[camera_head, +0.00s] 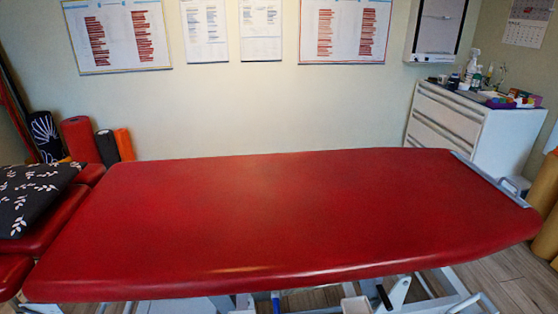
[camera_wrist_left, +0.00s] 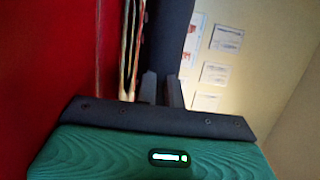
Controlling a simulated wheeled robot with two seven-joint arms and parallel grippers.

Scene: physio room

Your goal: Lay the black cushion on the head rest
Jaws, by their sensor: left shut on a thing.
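The black cushion (camera_head: 38,192) with white leaf sprigs shows at the left edge of the head view, cut off by the frame. It is over the red head rest (camera_head: 62,222), whose right part stays bare. Whether the cushion lies fully on it or is held slightly above, I cannot tell. My left gripper (camera_wrist_left: 161,90) shows only in the left wrist view, its fingers close together on a dark thing (camera_wrist_left: 168,38) seen edge-on, which looks like the cushion. My right gripper is in neither view.
The long red treatment table (camera_head: 280,215) is clear and fills the middle. Red, black and orange rollers (camera_head: 80,140) stand behind the head rest. A white drawer cabinet (camera_head: 450,115) with bottles and boxes stands at the back right.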

